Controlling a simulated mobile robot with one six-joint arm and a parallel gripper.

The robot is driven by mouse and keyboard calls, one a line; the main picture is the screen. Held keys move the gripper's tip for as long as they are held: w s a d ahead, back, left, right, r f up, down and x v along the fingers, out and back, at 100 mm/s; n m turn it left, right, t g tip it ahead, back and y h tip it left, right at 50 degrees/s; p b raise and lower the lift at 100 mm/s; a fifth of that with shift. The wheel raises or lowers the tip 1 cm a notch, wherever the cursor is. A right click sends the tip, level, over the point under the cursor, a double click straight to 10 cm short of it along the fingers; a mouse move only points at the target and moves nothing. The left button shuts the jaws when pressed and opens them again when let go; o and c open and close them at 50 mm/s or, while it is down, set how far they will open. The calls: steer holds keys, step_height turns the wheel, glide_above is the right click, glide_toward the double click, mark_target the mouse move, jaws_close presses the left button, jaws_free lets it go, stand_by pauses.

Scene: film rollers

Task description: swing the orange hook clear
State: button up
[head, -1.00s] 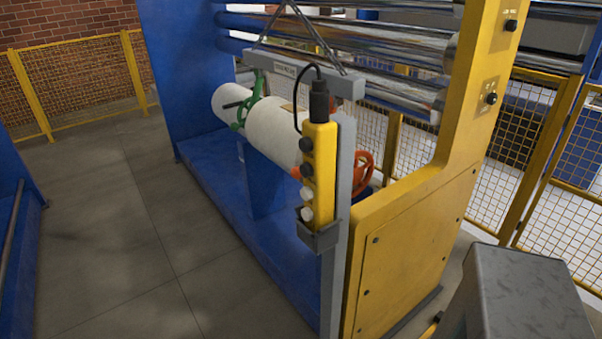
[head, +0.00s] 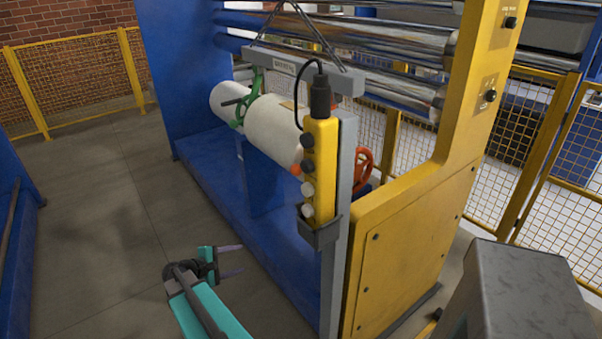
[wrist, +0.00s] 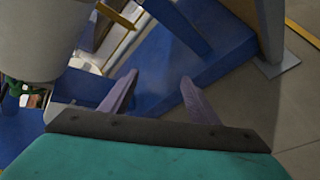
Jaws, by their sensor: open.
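The orange hook (head: 364,165), a rounded frame, is at the near right end of the white film roll (head: 275,125). It is partly hidden behind the grey post and the hanging yellow pendant. A matching green hook (head: 246,100) is around the roll's farther part, under the grey lifting beam (head: 300,72). My gripper (head: 240,259) is open and empty, low in front of the blue base, well left of and below the orange hook. In the wrist view its two fingers (wrist: 160,85) stand apart with nothing between them. I cannot make out the orange hook there.
The yellow pendant (head: 320,165) with buttons hangs on the grey post (head: 340,215), between my gripper and the orange hook. The yellow machine cabinet (head: 415,240) stands to the right. Shiny rollers (head: 350,40) run behind. The floor (head: 100,240) on the left is clear.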

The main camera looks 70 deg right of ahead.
steer(key=s+d+r+g+h, duration=0.1)
steer(key=s+d+r+h, duration=0.2)
steer(key=d+r, duration=0.9)
steer(key=g+h, duration=0.2)
glide_toward(292, 172)
steer(key=a, duration=0.1)
steer(key=shift+w+a+n, duration=0.2)
steer(key=shift+a+n, duration=0.05)
steer(key=shift+n, duration=0.05)
steer(key=shift+d, duration=0.1)
steer(key=p+x, duration=0.4)
steer(key=x, duration=0.9)
steer(key=shift+d, duration=0.35)
jaws_close()
